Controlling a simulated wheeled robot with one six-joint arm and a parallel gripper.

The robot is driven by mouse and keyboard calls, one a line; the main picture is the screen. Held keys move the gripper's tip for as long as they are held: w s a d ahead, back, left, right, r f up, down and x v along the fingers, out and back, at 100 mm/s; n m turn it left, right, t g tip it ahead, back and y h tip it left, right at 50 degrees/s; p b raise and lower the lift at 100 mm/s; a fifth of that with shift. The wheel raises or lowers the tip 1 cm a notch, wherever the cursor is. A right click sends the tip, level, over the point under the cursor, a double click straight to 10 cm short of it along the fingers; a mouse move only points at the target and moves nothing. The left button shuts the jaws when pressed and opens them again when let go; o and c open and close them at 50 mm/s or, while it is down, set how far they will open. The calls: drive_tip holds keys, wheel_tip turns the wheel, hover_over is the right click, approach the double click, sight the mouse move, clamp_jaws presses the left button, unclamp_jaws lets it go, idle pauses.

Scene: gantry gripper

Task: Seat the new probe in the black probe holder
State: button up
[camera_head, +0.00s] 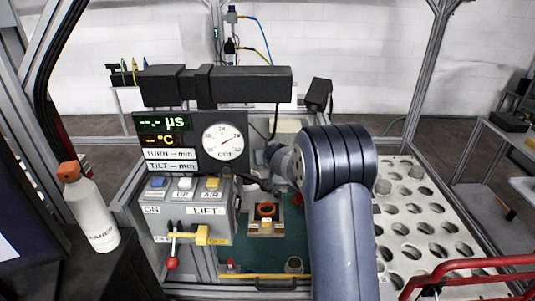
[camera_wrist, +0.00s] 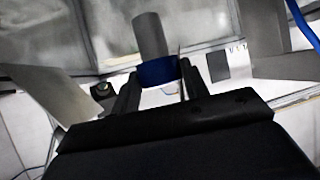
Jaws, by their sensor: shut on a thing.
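In the wrist view my gripper (camera_wrist: 158,82) is shut on a probe-like cylinder (camera_wrist: 151,36), grey with a blue band between the fingers. Its grey end points away from the palm. In the head view my arm hides most of the gripper, and I cannot make out the held piece there. The gripper end is near the front of the gantry, right of the control box. I cannot tell for sure which part is the black probe holder; a black block assembly (camera_head: 215,86) spans the gantry above the displays.
A fixture with an orange ring (camera_head: 266,210) stands on the green bed below. The control box (camera_head: 190,215) has buttons and a red-knobbed lever (camera_head: 172,262). A white bottle (camera_head: 92,210) stands left. A white perforated table (camera_head: 415,256) is right, with a red rail (camera_head: 475,264) in front.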

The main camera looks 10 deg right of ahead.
drive_tip(key=shift+f+b, duration=2.85)
drive_tip(key=shift+f, duration=0.05)
drive_tip(key=shift+f+b, duration=2.75)
drive_tip(key=shift+f, duration=0.05)
drive_tip(key=o, duration=1.1)
drive_tip(key=shift+s, duration=0.15)
drive_tip(key=v, duration=1)
drive_tip(key=shift+s+r, duration=0.2)
drive_tip(key=shift+s, duration=0.1)
drive_tip(key=shift+w+f, duration=0.1)
drive_tip(key=x, duration=1)
drive_tip(key=shift+w, duration=0.25)
